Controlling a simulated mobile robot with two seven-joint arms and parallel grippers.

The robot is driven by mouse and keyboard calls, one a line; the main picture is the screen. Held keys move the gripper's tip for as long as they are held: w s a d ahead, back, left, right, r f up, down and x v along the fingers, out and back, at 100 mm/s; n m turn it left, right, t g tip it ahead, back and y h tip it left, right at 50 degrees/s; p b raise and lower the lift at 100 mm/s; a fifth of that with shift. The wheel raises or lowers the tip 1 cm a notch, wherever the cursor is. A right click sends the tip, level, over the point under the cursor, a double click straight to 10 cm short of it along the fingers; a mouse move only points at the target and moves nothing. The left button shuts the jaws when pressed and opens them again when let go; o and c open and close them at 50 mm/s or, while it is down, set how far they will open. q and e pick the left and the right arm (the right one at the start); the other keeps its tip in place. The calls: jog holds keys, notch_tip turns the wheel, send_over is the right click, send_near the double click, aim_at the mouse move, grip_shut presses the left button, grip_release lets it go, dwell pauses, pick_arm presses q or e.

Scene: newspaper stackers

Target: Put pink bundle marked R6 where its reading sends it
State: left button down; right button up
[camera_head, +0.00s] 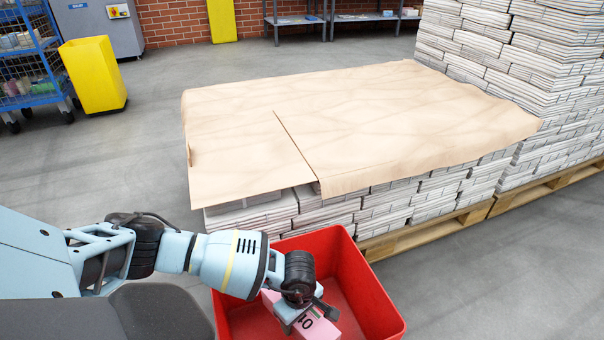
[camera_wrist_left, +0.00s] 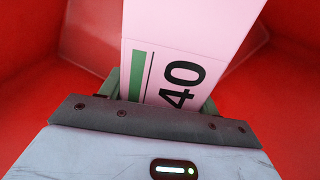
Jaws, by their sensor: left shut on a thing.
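A pink bundle (camera_head: 318,328) is inside the red bin (camera_head: 372,295), low in the head view. My left gripper (camera_head: 303,313) reaches down into the bin and is shut on this bundle. In the left wrist view the pink bundle (camera_wrist_left: 185,30) sits between the fingers, with a green bar and a black "40" on its face. I cannot see an R6 mark on it. Red bin walls fill the background there. I cannot tell whether the bundle touches the bin floor. My right gripper is not in view.
A pallet stack of newspapers topped with brown paper (camera_head: 350,115) stands just behind the bin. A taller newspaper stack (camera_head: 520,70) is at right. A yellow bin (camera_head: 95,75) and a blue wire cart (camera_head: 30,60) stand at far left. Grey floor (camera_head: 130,160) is clear at left.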

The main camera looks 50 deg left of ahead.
pick_arm(q)
jog(key=shift+w, duration=0.1)
jog(key=shift+f+b, duration=1.15)
jog(key=shift+f, duration=1.3)
jog(key=shift+f+b, duration=1.3)
jog(key=shift+f, duration=1.15)
jog(key=shift+f, duration=0.15)
jog(key=shift+c, duration=1.9)
grip_release()
notch_tip(320, 180, up, 12)
jog(key=p, duration=0.6)
